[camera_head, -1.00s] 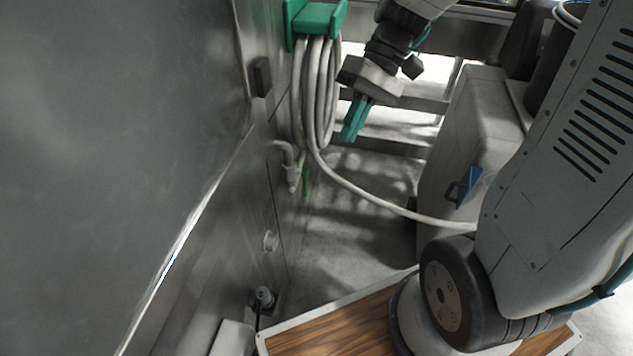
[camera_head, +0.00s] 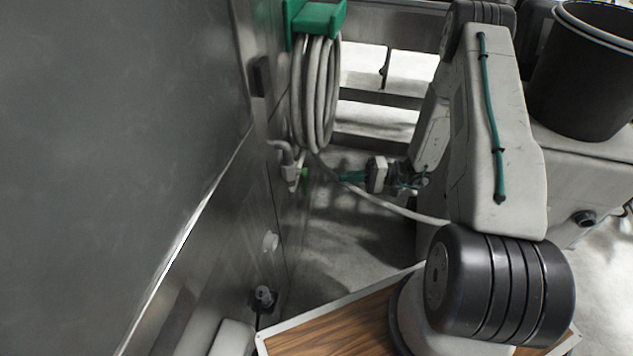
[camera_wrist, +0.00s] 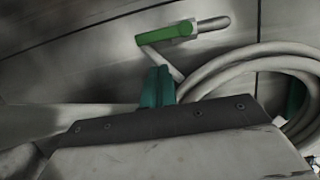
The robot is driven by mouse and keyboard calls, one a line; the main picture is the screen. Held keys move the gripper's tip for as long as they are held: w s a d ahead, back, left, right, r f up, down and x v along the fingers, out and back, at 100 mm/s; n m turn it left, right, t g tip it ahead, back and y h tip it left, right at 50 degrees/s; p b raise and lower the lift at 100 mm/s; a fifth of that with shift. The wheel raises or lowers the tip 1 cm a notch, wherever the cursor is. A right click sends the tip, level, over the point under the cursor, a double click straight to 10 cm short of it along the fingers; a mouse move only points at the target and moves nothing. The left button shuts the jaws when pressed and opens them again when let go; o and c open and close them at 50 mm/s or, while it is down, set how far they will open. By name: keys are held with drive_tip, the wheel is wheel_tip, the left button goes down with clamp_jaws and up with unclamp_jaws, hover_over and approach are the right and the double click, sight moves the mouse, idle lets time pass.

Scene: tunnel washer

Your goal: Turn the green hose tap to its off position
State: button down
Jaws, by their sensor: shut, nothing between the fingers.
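The green hose tap handle (camera_head: 305,179) shows as a small green lever on a pipe fitting (camera_head: 290,172) at the steel wall in the head view. In the wrist view the green handle (camera_wrist: 165,33) lies nearly level, joined to a metal pipe (camera_wrist: 213,23) on its right. My gripper (camera_head: 345,176) is shut and empty, its green fingers pointing left toward the tap with a gap between. In the wrist view my gripper's fingertips (camera_wrist: 157,80) sit below the handle in the picture. They do not appear to touch it.
A coiled pale hose (camera_head: 316,95) hangs from a green holder (camera_head: 316,18) above the tap, and its free run crosses behind my gripper. A black bucket (camera_head: 580,75) stands on a grey cabinet at right. Open floor (camera_head: 335,240) lies below my gripper.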

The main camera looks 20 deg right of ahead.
sight(305, 183)
drive_tip(key=w+a+f+t, duration=0.1)
drive_tip(key=w+a+f, duration=0.1)
drive_tip(key=a, duration=0.6)
drive_tip(key=shift+w+a+m, duration=0.3)
drive_tip(key=shift+w+a, duration=0.1)
drive_tip(key=shift+w, duration=0.35)
